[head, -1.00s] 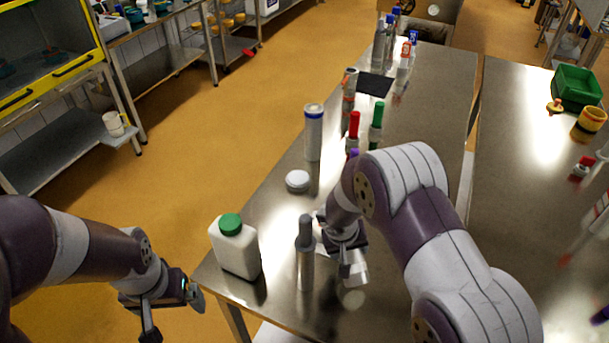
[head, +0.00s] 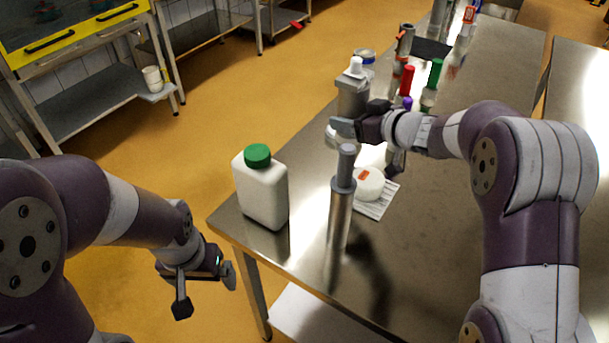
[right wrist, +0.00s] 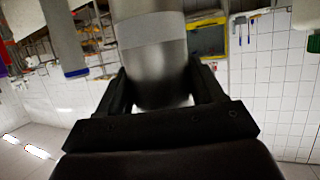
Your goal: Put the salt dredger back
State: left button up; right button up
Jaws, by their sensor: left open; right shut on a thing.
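A grey metal canister with a white knob on top (head: 352,92), which looks like the salt dredger, is in my right gripper (head: 345,128) above the table. In the right wrist view the grey cylinder (right wrist: 155,60) sits between both fingers (right wrist: 160,88), which are shut on it. My left gripper (head: 207,290) is open and empty, off the table's left edge. The place under the canister is partly hidden by my right gripper.
A white bottle with a green cap (head: 262,190) and a tall grey cylinder (head: 341,210) stand at the table's near end. A white round piece with an orange mark (head: 368,184) lies on a white ribbed mat (head: 376,210). Red-capped (head: 407,80) and green-capped (head: 434,75) items stand behind.

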jog(key=shift+w+a+f+b, duration=0.35)
jog(key=shift+w+a+f, duration=0.7)
jog(key=shift+a+f, duration=0.7)
jog(key=shift+w+a+f+b, duration=0.35)
jog(key=shift+w+a+f, duration=0.65)
jog(key=shift+a+f, duration=0.7)
jog(key=shift+w+a+f+b, duration=0.35)
jog(key=shift+w+a+f, duration=0.7)
jog(key=shift+a+f, duration=0.7)
jog(key=shift+s+d+f, duration=0.1)
jog(key=shift+d+f, duration=0.05)
jog(key=shift+f, duration=0.1)
